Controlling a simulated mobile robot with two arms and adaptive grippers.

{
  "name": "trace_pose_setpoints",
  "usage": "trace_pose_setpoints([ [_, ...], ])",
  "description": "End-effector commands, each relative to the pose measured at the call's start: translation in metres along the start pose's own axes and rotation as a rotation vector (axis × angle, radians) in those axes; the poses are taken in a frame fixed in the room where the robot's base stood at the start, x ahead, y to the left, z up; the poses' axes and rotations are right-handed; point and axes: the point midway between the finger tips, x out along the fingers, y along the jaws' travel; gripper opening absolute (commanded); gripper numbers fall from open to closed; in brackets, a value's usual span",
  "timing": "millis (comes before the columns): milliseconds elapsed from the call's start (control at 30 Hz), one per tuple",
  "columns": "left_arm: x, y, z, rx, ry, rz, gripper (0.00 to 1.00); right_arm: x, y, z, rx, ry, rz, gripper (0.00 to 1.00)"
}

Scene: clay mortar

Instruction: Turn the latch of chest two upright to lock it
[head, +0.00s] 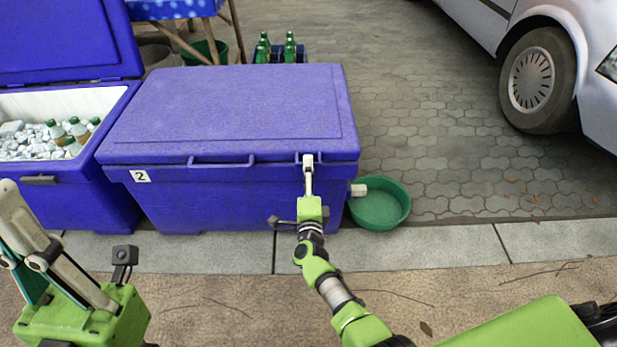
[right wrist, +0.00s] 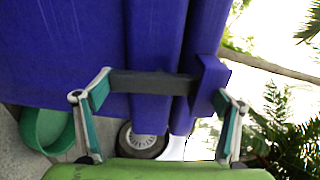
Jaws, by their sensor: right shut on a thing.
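Chest two (head: 225,115) is blue, with a closed lid and a white "2" label (head: 140,176) on its front. My right gripper (head: 308,168) is at the right part of its front, just below the lid edge, and hides the latch in the head view. In the right wrist view the latch (right wrist: 155,84) is a dark grey bar, running from a blue block (right wrist: 208,82) along the chest front. That view is turned sideways, so the bar stands about upright. My right gripper (right wrist: 165,88) is shut on it.
An open blue chest (head: 70,185) with ice and bottles stands at the left. A green basin (head: 380,204) sits by chest two's right corner. Behind are a crate of green bottles (head: 283,54) and a table. A car (head: 560,60) is at the upper right. Paving between is clear.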

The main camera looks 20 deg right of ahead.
Motion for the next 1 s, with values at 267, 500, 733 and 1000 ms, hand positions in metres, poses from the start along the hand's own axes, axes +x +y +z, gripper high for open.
trace_pose_setpoints([
  [267, 0.000, 0.000, 0.000, 0.000, 0.000, 0.000, 0.00, -0.001, 0.001, 0.002, -0.006, -0.004, 0.002, 1.00],
  [500, 0.002, -0.001, -0.001, 0.003, 0.007, -0.001, 0.00, 0.000, 0.001, 0.001, -0.003, -0.002, 0.001, 1.00],
  [733, -0.003, -0.001, 0.000, 0.002, 0.004, -0.001, 0.00, 0.000, 0.002, 0.000, 0.041, -0.001, -0.001, 1.00],
  [1000, -0.032, -0.001, 0.006, 0.001, 0.002, 0.000, 0.00, 0.000, 0.006, 0.000, 0.475, -0.003, -0.003, 1.00],
])
